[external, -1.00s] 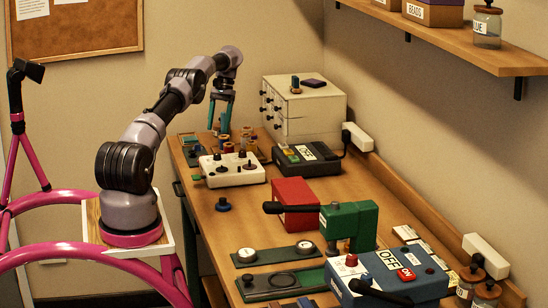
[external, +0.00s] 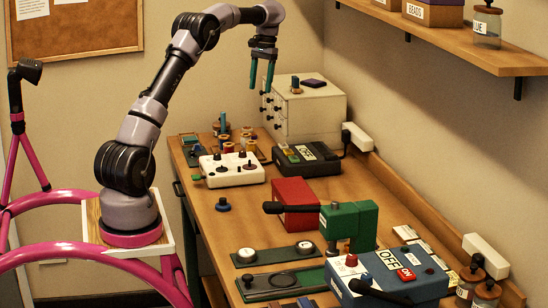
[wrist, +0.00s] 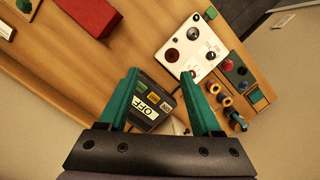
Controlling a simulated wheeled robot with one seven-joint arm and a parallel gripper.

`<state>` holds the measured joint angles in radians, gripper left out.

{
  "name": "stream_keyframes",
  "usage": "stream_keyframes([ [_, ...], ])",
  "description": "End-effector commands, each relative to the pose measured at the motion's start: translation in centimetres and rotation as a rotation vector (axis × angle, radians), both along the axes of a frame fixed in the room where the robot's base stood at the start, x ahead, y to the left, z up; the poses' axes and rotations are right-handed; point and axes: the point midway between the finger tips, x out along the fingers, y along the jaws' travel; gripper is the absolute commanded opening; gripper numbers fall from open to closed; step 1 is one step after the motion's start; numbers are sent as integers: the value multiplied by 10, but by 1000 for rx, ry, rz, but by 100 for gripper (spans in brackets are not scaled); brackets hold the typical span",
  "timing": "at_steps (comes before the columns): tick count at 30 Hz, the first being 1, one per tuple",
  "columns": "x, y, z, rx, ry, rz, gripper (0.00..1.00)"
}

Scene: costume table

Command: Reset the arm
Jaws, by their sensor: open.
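My gripper (external: 261,88) is raised high above the far end of the table (external: 232,237), in front of the white drawer cabinet's left side in the external view. Its two green fingers are apart and nothing is between them. In the wrist view my gripper (wrist: 160,98) points down over the table, with the black box marked OFF (wrist: 150,103) partly hidden behind the left finger and the palm. My arm is lifted and bent, with its base on the pink-framed stand at the left.
The white control box (external: 232,169), black OFF box (external: 306,160), and spools (external: 228,147) lie below. The white cabinet (external: 303,110) stands at the back. A red block (external: 295,192), green press (external: 349,225) and blue OFF box (external: 410,275) stand nearer. A shelf (external: 470,45) juts from the right wall.

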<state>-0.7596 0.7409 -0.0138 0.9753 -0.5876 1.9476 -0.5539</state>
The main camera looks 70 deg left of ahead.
Motion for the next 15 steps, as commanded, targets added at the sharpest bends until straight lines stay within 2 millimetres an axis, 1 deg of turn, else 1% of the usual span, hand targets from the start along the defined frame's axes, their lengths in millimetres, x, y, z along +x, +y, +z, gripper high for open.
stream_keyframes([
  [1, 5, -29, 25, 26, -23, -40, 66],
  [2, 7, -44, 35, 39, -35, -64, 66],
  [3, 8, -64, 49, 57, -53, -93, 66],
  [5, 8, -94, 67, 84, -79, -140, 66],
  [6, 6, -114, 79, 104, -97, -172, 66],
  [8, 0, -144, 94, 131, -125, -220, 66],
  [9, -5, -163, 104, 147, -144, -252, 66],
  [11, -14, -192, 116, 175, -176, -301, 66],
  [12, -21, -210, 123, 192, -195, -336, 66],
  [14, -34, -237, 132, 219, -227, -387, 66],
  [15, -44, -254, 136, 237, -248, -423, 66],
])
